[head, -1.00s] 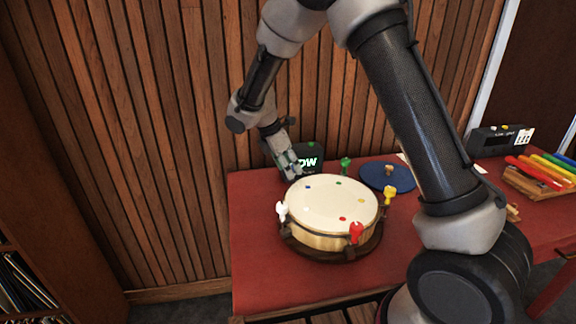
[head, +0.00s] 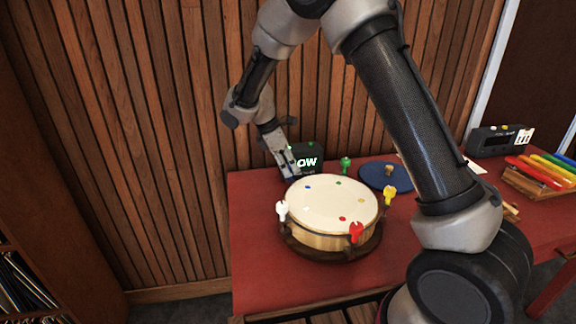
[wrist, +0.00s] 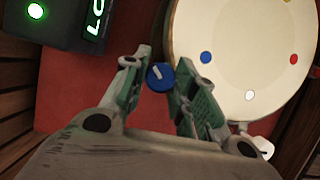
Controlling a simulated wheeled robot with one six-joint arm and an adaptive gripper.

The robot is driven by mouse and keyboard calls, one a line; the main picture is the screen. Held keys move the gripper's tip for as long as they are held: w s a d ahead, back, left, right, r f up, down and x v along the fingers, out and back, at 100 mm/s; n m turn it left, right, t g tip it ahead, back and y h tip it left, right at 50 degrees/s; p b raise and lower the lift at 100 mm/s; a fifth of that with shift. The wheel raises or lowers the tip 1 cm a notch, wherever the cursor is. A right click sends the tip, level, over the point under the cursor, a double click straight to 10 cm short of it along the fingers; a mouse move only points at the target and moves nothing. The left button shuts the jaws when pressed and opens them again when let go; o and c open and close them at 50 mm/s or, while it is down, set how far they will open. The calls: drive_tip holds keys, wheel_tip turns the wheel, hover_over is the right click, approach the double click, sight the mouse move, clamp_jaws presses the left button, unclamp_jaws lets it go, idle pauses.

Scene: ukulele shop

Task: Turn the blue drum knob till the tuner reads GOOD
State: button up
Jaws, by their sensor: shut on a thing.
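The drum (head: 322,205) has a cream head and a wooden shell, with colored knobs around its rim. The blue knob (wrist: 160,77) stands at the rim beside a blue dot, with a white mark on top. My gripper (wrist: 159,71) is shut on the blue knob, one finger on each side. In the head view my gripper (head: 287,175) is at the drum's far left edge, and the knob is mostly hidden there. The dark tuner (head: 308,167) behind the drum shows green letters; both views together read LOW. It also shows in the wrist view (wrist: 50,28).
The white knob (head: 282,210), red knob (head: 356,232), yellow knob (head: 389,195) and green knob (head: 346,164) surround the drum. A blue disc (head: 377,178) lies behind right. The red table's (head: 250,255) left front is clear. A slatted wall (head: 170,130) stands close behind.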

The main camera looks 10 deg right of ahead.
drive_tip(key=shift+w+m+g, duration=0.1)
drive_tip(key=shift+m+g, duration=0.5)
drive_tip(key=shift+m, duration=0.9)
drive_tip(key=o, duration=1)
drive_tip(key=v, duration=1.2)
drive_tip(key=shift+w, duration=0.1)
drive_tip(key=shift+m, duration=0.3)
